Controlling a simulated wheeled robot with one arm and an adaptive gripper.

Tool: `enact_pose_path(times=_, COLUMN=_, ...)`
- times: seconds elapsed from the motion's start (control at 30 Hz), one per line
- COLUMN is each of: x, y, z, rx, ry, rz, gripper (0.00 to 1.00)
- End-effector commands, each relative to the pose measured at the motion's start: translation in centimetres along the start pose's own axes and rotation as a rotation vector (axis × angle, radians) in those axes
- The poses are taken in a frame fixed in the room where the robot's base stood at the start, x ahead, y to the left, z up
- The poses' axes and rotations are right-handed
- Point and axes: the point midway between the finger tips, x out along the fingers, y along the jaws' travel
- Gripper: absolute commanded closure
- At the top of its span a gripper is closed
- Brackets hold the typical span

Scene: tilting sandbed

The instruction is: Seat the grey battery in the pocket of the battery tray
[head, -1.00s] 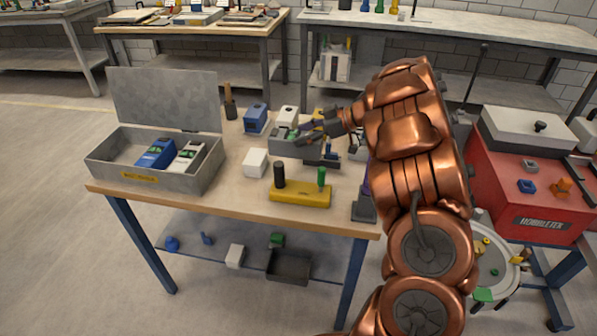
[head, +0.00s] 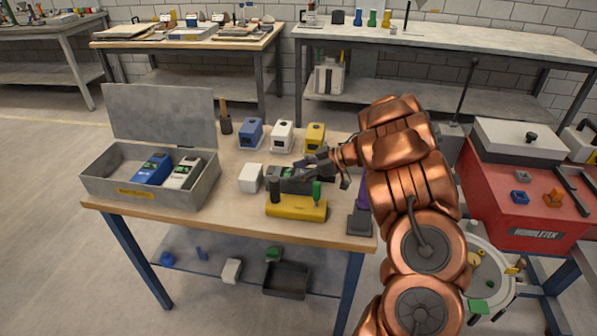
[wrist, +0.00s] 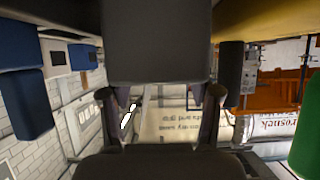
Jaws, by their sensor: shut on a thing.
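My gripper (head: 302,171) is shut on the grey battery (head: 292,185), a dark grey block with a green patch, above the right half of the wooden table. Its lower part is hidden behind the yellow block. In the wrist view a dark grey block (wrist: 155,40) fills the top centre by my fingers (wrist: 160,105). The open grey metal box (head: 148,207) with a yellow label, seemingly the battery tray, stands at the table's left, lid up. It holds a blue battery (head: 152,168) and a white battery (head: 184,173) side by side.
A yellow block (head: 297,208) with black and green upright handles stands just in front of the battery. A white block (head: 251,178) lies between it and the box. Blue (head: 251,134), white (head: 282,137) and yellow (head: 315,138) units line the back.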

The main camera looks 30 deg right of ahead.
Motion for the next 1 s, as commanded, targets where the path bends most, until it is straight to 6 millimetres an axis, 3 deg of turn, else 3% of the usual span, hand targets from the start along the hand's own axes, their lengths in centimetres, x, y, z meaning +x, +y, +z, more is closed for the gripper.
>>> enact_pose_path(times=0.27, x=0.0, y=0.1, z=0.1, rx=0.0, ry=0.003, rz=0.002, gripper=1.0)
enact_pose_path(times=0.3, x=0.1, y=0.0, z=0.1, rx=-0.001, ry=0.0, rz=0.0, gripper=0.34)
enact_pose_path(times=0.5, x=0.1, y=0.0, z=0.2, rx=0.0, ry=0.0, rz=0.001, gripper=0.13)
enact_pose_path(times=0.9, x=-0.1, y=0.0, z=-0.1, rx=0.0, ry=0.0, rz=0.001, gripper=0.13)
enact_pose_path(times=1.0, x=-1.1, y=0.1, z=0.1, rx=0.0, ry=-0.001, rz=0.004, gripper=0.13)
